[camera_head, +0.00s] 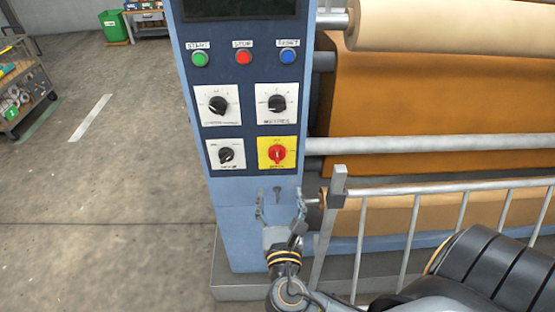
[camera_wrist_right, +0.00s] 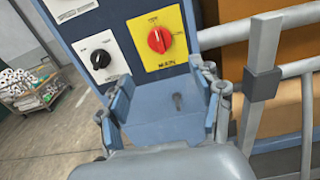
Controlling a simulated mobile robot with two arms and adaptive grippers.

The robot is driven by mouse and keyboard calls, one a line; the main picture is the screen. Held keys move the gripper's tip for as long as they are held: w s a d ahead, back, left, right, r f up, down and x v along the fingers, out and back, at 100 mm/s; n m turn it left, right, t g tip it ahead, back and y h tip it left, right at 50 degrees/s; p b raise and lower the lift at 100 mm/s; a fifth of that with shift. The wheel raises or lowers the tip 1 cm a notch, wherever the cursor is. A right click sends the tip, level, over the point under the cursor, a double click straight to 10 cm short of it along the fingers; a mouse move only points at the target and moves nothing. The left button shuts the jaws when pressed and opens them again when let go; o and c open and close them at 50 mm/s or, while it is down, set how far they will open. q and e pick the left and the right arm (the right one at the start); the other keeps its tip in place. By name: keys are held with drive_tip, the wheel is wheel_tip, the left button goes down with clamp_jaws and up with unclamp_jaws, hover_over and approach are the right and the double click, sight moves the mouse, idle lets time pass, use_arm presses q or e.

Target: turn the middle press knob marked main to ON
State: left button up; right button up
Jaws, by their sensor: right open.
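The main knob (camera_head: 277,153) is a red rotary switch on a yellow plate, at the lower right of the panel's knobs. In the right wrist view the red knob (camera_wrist_right: 159,40) has its grip bar standing roughly upright, with MAIN printed below it; the position words are too small to read surely. My right gripper (camera_head: 280,197) is open and empty, just below the yellow plate, fingers pointing up toward the panel. In the right wrist view the gripper (camera_wrist_right: 162,80) has its fingers apart, below the knob and not touching it. My left gripper is not in view.
A black knob (camera_head: 226,154) on a white plate sits left of the red one, with two more above. Green, red and blue buttons (camera_head: 243,58) run along the top. A grey guard rail (camera_head: 338,185) stands close to the right. Open floor lies left.

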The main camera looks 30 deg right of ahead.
sight(277, 160)
drive_tip(key=p+x, duration=0.1)
drive_tip(key=x, duration=1.1)
drive_tip(key=shift+w+f+p, duration=0.1)
drive_tip(key=shift+p, duration=0.2)
drive_tip(key=c, duration=1.1)
